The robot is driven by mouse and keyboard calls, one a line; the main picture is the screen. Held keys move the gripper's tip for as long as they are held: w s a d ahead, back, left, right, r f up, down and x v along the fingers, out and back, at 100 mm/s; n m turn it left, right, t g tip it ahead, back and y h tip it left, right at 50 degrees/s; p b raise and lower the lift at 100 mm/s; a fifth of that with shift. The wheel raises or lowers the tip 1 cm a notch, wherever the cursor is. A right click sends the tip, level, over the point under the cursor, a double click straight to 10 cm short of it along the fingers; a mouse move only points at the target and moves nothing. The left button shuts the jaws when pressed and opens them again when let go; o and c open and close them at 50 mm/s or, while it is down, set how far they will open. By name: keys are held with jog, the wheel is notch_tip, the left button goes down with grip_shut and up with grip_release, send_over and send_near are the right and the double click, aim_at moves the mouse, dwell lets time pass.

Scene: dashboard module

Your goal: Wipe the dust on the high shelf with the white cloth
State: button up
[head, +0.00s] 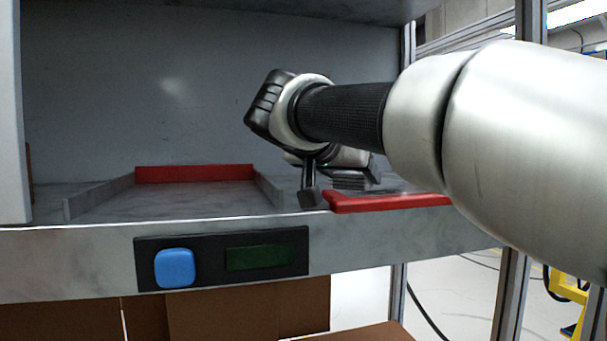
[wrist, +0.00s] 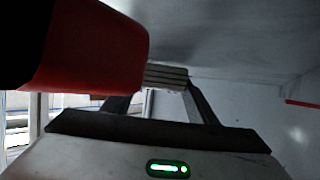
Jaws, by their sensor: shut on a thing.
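My gripper (head: 333,186) is low over the right part of the shelf (head: 75,240), just behind its front edge. It is shut on a folded, layered light-grey pad, which looks like the white cloth (head: 356,180). The cloth also shows between the fingers in the wrist view (wrist: 166,77). One dark finger hangs to the left of the cloth in the head view; the other is hard to make out. I cannot tell whether the cloth touches the shelf. The shelf top has dull grey smudges, but I cannot clearly tell dust from its worn surface.
A shallow tray with a red back wall (head: 195,173) is on the shelf to the left. A red edge piece (head: 385,203) lies close below my gripper. The front panel has a blue button (head: 174,267) and a dark display (head: 259,258). Another shelf (head: 290,10) hangs above.

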jog(key=shift+f+b, duration=0.5)
jog(key=shift+d, duration=0.1)
